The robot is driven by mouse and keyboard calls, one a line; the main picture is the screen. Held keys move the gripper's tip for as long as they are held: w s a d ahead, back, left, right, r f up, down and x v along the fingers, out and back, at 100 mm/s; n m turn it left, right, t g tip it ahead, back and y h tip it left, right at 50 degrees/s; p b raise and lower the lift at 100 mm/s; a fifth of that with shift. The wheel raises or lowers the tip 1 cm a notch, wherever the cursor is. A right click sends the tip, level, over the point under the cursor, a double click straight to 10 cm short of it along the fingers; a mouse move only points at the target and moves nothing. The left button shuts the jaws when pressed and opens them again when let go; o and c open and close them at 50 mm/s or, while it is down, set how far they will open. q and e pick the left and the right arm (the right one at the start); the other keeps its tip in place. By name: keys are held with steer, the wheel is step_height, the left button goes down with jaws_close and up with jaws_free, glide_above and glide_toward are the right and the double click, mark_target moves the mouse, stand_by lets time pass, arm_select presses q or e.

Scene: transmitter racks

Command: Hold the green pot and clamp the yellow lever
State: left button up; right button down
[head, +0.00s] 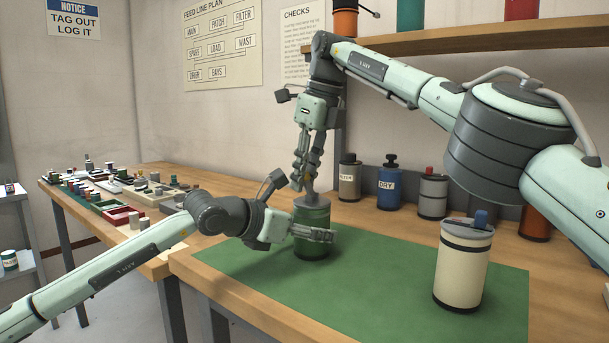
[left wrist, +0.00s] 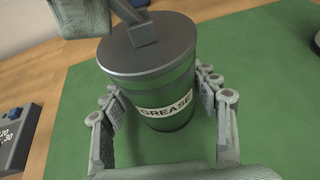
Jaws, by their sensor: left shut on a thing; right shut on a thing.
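The green pot (head: 313,248) stands upright on the green mat, with a grey lid and a "GREASE" label in the left wrist view (left wrist: 176,118). My left gripper (head: 312,233) is shut around its sides; its fingers (left wrist: 160,90) show on both sides of the pot in the wrist view. A grey lever stem (left wrist: 142,30) rises from the lid. My right gripper (head: 306,180) points down above the lid and is shut on the lever's upper part. The fingers mostly hide that part, so its yellow colour hardly shows.
A cream canister (head: 463,270) with a blue-tabbed lid stands on the mat (head: 380,275) to the right. A blue "DRY" canister (head: 389,188) and others line the back wall under a shelf (head: 460,38). The front of the mat is clear.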

steer(key=c, duration=1.4)
jaws_free()
steer(key=shift+o, duration=0.2)
steer(key=shift+r, duration=0.1)
steer(key=shift+d+r, duration=0.1)
steer(key=shift+r, duration=0.4)
steer(key=shift+s+d, duration=0.3)
steer(key=shift+d, duration=0.25)
steer(key=s+d, duration=0.6)
steer(key=d, duration=0.2)
steer(key=shift+s+d, duration=0.3)
steer(key=shift+d, duration=0.05)
